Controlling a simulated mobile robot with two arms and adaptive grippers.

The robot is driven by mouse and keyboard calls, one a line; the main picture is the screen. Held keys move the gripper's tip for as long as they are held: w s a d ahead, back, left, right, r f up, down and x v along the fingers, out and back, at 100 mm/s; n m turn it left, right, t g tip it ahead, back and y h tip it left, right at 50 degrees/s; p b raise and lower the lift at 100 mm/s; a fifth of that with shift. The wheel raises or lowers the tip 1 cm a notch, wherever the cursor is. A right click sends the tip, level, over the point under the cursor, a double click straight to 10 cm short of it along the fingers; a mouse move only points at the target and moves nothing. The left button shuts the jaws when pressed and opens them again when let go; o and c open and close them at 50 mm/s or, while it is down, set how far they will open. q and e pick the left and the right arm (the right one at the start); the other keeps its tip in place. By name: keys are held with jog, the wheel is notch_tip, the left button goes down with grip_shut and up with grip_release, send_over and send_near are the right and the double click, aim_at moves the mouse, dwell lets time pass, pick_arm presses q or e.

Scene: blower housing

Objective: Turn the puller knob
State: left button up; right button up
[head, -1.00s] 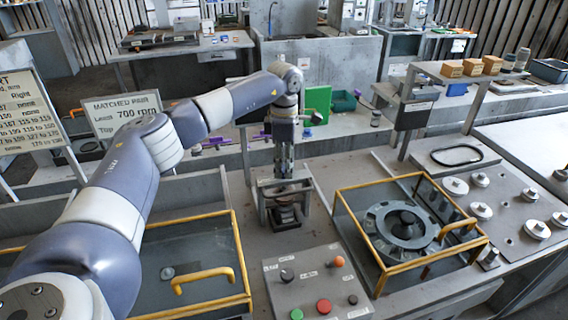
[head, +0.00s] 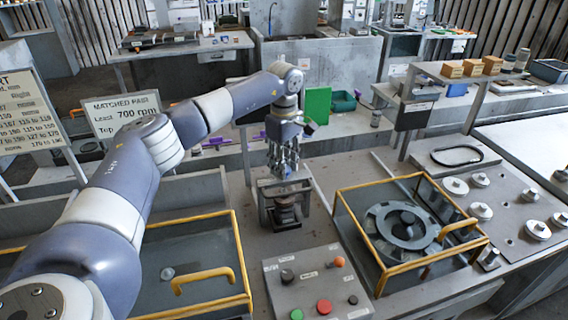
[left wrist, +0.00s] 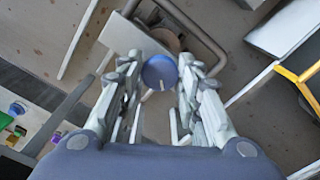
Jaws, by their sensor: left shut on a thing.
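The puller knob (left wrist: 159,72) is a round blue cap with a pale line on its face. It shows in the left wrist view between the two fingers of my left gripper (left wrist: 157,66), which is shut on it. In the head view my left gripper (head: 284,172) points down at the metal puller frame (head: 284,187), and its fingers hide the knob there. A dark round part (head: 286,212) sits low inside the frame. My right gripper is not in view.
A yellow-edged guard (head: 340,205) around a grey slotted wheel (head: 404,230) stands to the right. A button panel (head: 300,285) is in front. Another yellow-edged cover (head: 238,250) is at left. Round metal weights (head: 481,211) lie at far right.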

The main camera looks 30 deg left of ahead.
pick_arm(q)
jog(key=shift+r, duration=0.15)
jog(key=o, duration=1)
jog(key=shift+o, duration=0.2)
jog(key=shift+r, duration=0.2)
notch_tip(320, 180, up, 12)
jog(key=shift+f, duration=0.25)
